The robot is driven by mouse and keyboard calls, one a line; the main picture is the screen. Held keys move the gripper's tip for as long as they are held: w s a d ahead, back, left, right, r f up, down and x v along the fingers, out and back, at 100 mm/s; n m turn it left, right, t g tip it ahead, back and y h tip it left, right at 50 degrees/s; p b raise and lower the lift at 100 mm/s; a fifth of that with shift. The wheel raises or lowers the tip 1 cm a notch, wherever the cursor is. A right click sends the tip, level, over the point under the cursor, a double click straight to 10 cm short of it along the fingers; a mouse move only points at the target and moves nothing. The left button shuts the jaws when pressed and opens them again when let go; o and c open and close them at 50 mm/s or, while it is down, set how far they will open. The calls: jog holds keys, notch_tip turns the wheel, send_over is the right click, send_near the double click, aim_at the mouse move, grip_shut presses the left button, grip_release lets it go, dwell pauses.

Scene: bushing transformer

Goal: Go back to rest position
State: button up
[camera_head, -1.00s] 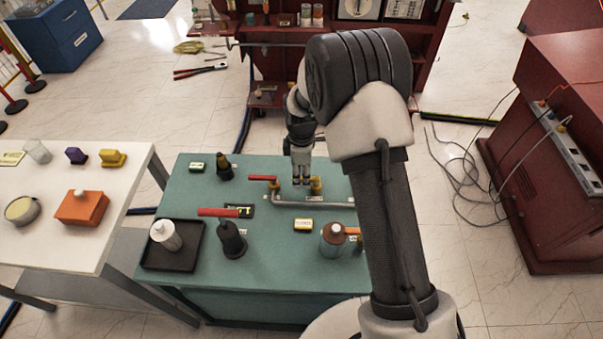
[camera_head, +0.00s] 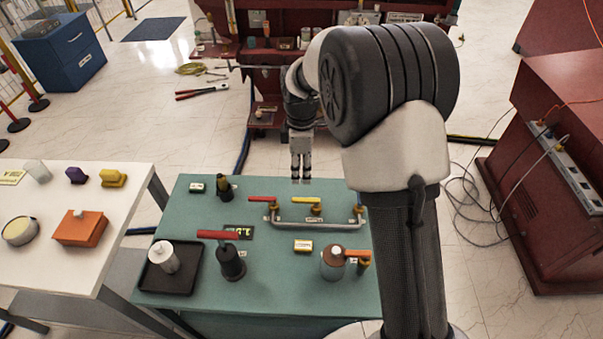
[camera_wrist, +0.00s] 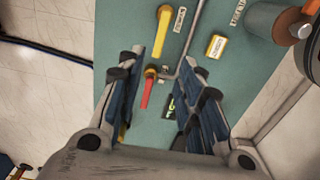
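My gripper (camera_head: 301,178) hangs fingers-down above the far edge of the green table (camera_head: 290,283) in the head view. In the wrist view my gripper (camera_wrist: 170,85) shows its two blue-padded fingers apart with nothing held between them. Below it is a pipe (camera_head: 312,226) with a red-handled valve (camera_head: 263,199) and a yellow-handled valve (camera_head: 306,200). The red handle (camera_wrist: 147,92) and the yellow handle (camera_wrist: 162,35) also show in the wrist view. My gripper is apart from both handles.
The green table also bears a black tray (camera_head: 147,284) with a white bottle (camera_head: 163,257), a dark bushing with a red bar (camera_head: 230,262), a grey-brown canister (camera_head: 333,264) and a yellow box (camera_head: 303,246). A white table (camera_head: 40,265) stands left. A red cabinet (camera_head: 560,180) stands right.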

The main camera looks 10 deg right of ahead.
dwell(0.4)
jog(key=s+d+r+m+t, duration=0.25)
jog(key=s+r+m, duration=0.55)
jog(key=s+r, duration=0.7)
jog(key=s+d+r+m+t, duration=0.1)
jog(key=s+m, duration=0.7)
jog(key=s, duration=0.8)
jog(key=shift+d+t+b, duration=0.35)
jog(key=shift+d+t, duration=0.2)
jog(key=shift+d, duration=0.3)
jog(key=shift+r, duration=0.1)
